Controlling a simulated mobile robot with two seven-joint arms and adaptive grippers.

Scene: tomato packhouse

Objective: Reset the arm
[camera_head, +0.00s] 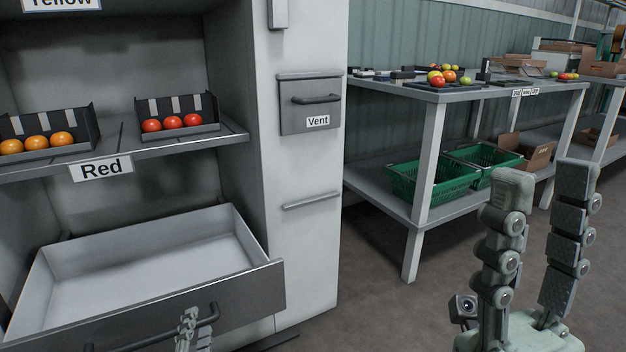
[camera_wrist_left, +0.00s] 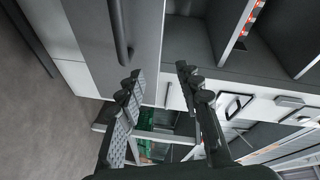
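My left gripper (camera_head: 194,328) shows at the bottom of the head view, in front of the drawer handle (camera_head: 155,332); most of it is cut off. In the left wrist view its two fingers (camera_wrist_left: 158,75) are apart with nothing between them. The handle (camera_wrist_left: 118,35) there lies beyond the left fingertip, outside the fingers. The drawer (camera_head: 235,292) is pulled out and looks empty. My right gripper (camera_head: 545,175) stands upright at the right of the head view, its fingers apart and empty.
Above the drawer, a shelf labelled Red (camera_head: 101,168) bears a box of orange tomatoes (camera_head: 36,145) and a box of red ones (camera_head: 172,123). A Vent panel (camera_head: 311,105) is on the cabinet. A table (camera_head: 465,92) with green crates (camera_head: 433,183) below stands at right.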

